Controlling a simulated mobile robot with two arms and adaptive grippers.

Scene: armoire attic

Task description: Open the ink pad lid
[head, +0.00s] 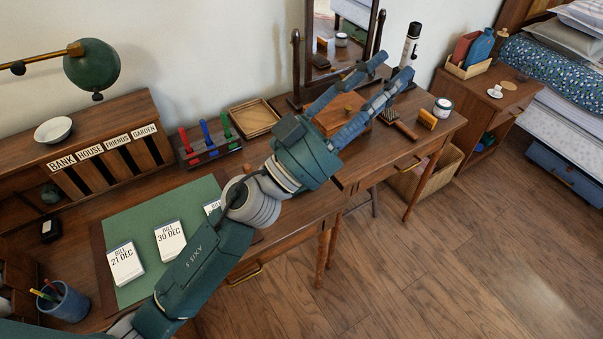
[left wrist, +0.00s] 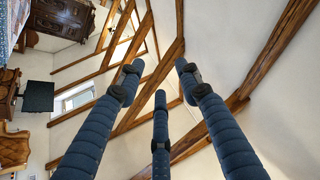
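My left gripper (head: 392,70) reaches in from the left, over the right part of the desk and in front of the mirror. Its fingers are spread and empty, pointing up and to the right. No ink pad can be identified for certain. A small dark box (head: 50,228) with a pale patch at the desk's left is too small to tell. A rack (head: 208,152) holds red, blue and green handled pieces, perhaps stamps. My right gripper is not in view.
A green mat (head: 140,222) with dated bill cards lies on the desk. A pen cup (head: 64,303), a wooden tray (head: 254,118), a brush (head: 404,130) and a round tin (head: 443,107) stand around. A green lamp (head: 92,66) hangs at the upper left. Floor at right is clear.

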